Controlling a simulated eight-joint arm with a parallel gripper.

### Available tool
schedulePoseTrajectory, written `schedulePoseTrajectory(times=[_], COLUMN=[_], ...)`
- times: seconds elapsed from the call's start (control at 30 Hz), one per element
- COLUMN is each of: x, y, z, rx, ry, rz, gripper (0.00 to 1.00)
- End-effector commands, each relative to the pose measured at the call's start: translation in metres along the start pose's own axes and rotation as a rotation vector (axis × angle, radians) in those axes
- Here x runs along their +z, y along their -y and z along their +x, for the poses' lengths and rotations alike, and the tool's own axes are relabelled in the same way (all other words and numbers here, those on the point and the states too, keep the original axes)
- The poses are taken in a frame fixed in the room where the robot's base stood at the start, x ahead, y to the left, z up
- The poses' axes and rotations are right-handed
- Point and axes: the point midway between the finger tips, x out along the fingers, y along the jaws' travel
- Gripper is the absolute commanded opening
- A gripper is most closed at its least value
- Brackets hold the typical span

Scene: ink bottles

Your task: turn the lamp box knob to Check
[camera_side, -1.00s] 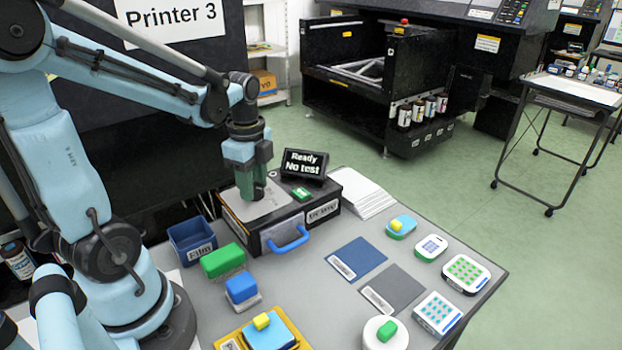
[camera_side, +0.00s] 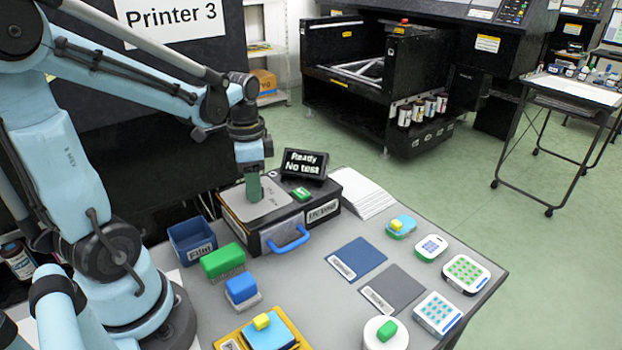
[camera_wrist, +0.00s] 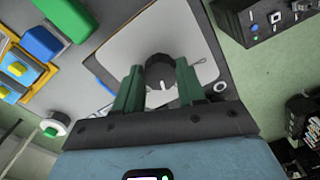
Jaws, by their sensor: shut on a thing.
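The lamp box (camera_side: 285,228) is a black box with a pale top plate, a blue handle and a small black display (camera_side: 305,164) reading "Ready No test". My gripper (camera_side: 254,196) points straight down at the pale plate. In the wrist view, its two green fingers (camera_wrist: 158,74) are shut on a dark round knob (camera_wrist: 160,71), one on each side. The side view hides the knob behind the fingers. Small markings show on the plate around the knob, but their words are not readable, so I cannot tell its setting.
A green button (camera_side: 301,194) sits on the box near the display. A blue Film bin (camera_side: 192,243), a green block (camera_side: 223,261) and a blue block (camera_side: 241,288) stand in front. White sheets (camera_side: 366,200) lie to the right. Blue and grey mats (camera_side: 357,258) lie on the table.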

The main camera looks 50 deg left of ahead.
Motion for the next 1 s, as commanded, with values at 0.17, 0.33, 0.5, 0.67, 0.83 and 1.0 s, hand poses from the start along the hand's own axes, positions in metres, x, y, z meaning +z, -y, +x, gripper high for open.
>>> schedulePoseTrajectory(times=[0.17, 0.33, 0.5, 0.67, 0.83, 1.0], x=[0.0002, 0.0001, -0.0001, -0.0002, -0.0005, -0.0007], y=[-0.0005, -0.0008, -0.0012, -0.0015, -0.0018, -0.0020], z=[-0.0004, -0.0005, -0.0005, -0.0005, -0.0005, -0.0005], rx=[0.001, 0.001, 0.001, 0.001, 0.000, 0.000], ry=[0.001, 0.001, 0.002, 0.002, 0.002, 0.003], rz=[-0.168, -0.329, -0.491, -0.643, -0.804, -0.965], gripper=[0.09, 0.09, 0.09, 0.09, 0.09, 0.09])
